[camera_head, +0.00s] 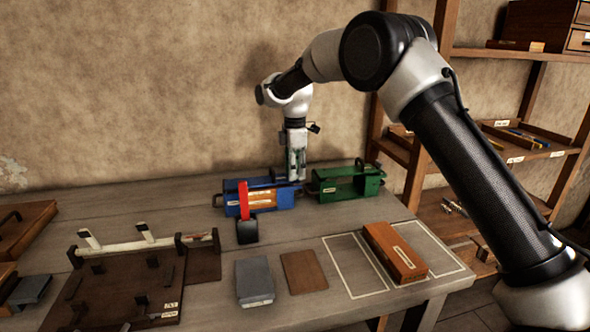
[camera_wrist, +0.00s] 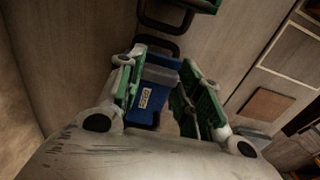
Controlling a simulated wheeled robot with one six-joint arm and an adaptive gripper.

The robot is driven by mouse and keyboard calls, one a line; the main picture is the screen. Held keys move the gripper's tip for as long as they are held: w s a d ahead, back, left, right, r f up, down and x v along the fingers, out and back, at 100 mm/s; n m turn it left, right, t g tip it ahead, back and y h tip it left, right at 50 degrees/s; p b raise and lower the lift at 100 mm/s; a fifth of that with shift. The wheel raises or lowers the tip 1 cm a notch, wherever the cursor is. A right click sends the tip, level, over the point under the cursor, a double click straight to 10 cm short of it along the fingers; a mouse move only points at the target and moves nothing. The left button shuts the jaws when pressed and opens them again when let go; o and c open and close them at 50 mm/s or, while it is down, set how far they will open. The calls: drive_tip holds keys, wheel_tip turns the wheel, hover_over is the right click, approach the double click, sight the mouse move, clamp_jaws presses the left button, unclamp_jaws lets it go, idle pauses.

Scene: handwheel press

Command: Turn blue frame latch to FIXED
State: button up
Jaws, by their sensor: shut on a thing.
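The blue frame (camera_head: 232,208) lies at the back middle of the table, with a tan panel and a pale label on its front. My gripper (camera_head: 296,178) points down at the frame's right end, beside the green frame. In the wrist view, my gripper (camera_wrist: 165,62) has its green fingers on both sides of a grey bar (camera_wrist: 160,75) on the blue frame (camera_wrist: 146,98), seemingly its latch. The fingers are shut on it; the exact contact is hard to make out. The latch's marking is too small to read.
The green frame (camera_head: 340,188) stands close on the right. A red upright piece (camera_head: 243,198) with a black block (camera_head: 247,231) stands before the blue frame. An orange-brown box (camera_head: 395,252), a grey block (camera_head: 254,280) and a dark fixture board (camera_head: 115,300) lie in front.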

drive_tip(key=shift+m, duration=0.4)
drive_tip(key=m, duration=0.4)
drive_tip(key=shift+a, duration=0.2)
drive_tip(key=m, duration=0.4)
drive_tip(key=shift+w+a, duration=0.1)
drive_tip(key=shift+a, duration=0.05)
drive_tip(key=m, duration=0.5)
drive_tip(key=shift+w+a, duration=0.1)
drive_tip(key=shift+w+m, duration=0.1)
drive_tip(key=shift+m, duration=1.9)
drive_tip(key=o, duration=1)
